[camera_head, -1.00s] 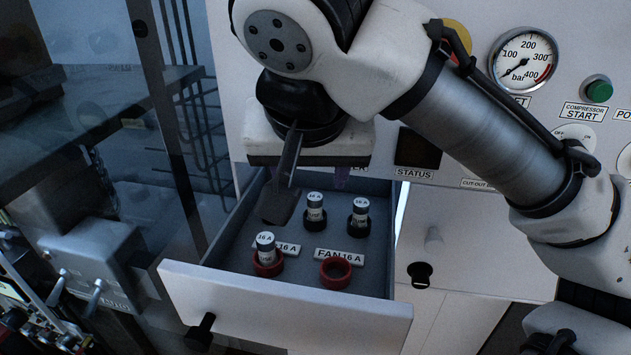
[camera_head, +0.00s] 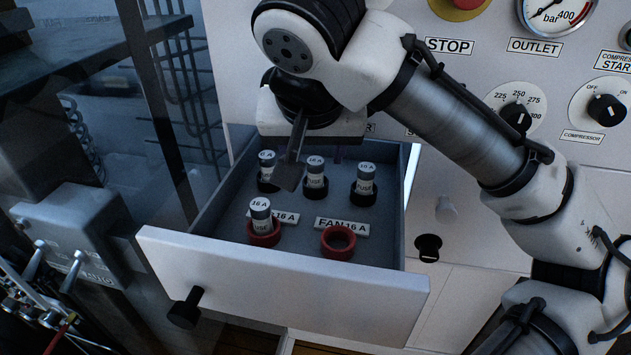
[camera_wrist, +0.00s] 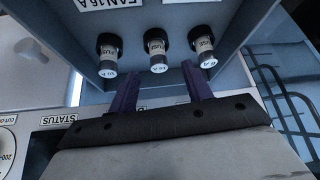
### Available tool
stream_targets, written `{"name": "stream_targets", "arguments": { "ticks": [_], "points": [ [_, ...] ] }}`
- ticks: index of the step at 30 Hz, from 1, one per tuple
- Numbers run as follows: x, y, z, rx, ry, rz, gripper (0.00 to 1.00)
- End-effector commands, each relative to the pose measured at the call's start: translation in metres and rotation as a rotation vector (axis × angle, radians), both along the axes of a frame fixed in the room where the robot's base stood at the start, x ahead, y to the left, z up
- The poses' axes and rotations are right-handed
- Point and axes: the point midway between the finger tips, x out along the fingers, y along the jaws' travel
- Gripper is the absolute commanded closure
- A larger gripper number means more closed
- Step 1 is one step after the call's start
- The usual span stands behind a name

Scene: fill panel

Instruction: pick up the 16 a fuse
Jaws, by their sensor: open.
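The wrist view shows all three: middle (camera_wrist: 156,50), right-hand (camera_wrist: 203,47) and left-hand (camera_wrist: 108,57). Another 16 A fuse (camera_head: 261,214) stands in a red holder at front left. My gripper (camera_head: 313,167) is open and empty above the back row. In the wrist view its purple fingers (camera_wrist: 160,70) point towards the middle fuse, one on each side of its top. I cannot tell the remaining height.
An empty red holder (camera_head: 338,243) sits at front right by a FAN 16 A label (camera_head: 342,226). The drawer walls (camera_head: 388,215) surround the fuses closely. The panel with knobs (camera_head: 515,117) rises behind. The drawer front (camera_head: 280,285) carries a black knob (camera_head: 185,309).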

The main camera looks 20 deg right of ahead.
Motion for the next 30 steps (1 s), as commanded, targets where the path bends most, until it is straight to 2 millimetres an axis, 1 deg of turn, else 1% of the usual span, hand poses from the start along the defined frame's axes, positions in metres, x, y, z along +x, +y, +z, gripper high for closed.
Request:
{"name": "stream_targets", "arguments": {
  "ticks": [1,6,9,11,17,20,28,29,30],
  "points": [
    [0.002,-0.002,-0.007,-0.001,0.001,-0.002,0.50],
    [0.011,-0.009,-0.030,-0.001,0.002,-0.005,0.50],
    [0.018,-0.011,-0.041,-0.001,0.001,-0.002,0.50],
    [0.020,-0.012,-0.043,0.000,0.001,0.000,0.50],
    [0.021,-0.012,-0.041,0.000,0.000,0.000,0.50],
    [0.021,-0.012,-0.041,0.000,0.000,0.000,0.61],
    [0.021,-0.012,-0.041,0.000,0.000,0.000,0.96],
    [0.021,-0.012,-0.041,0.000,0.000,0.000,1.00],
    [0.021,-0.012,-0.041,0.000,0.000,0.000,1.00]
  ]
}}
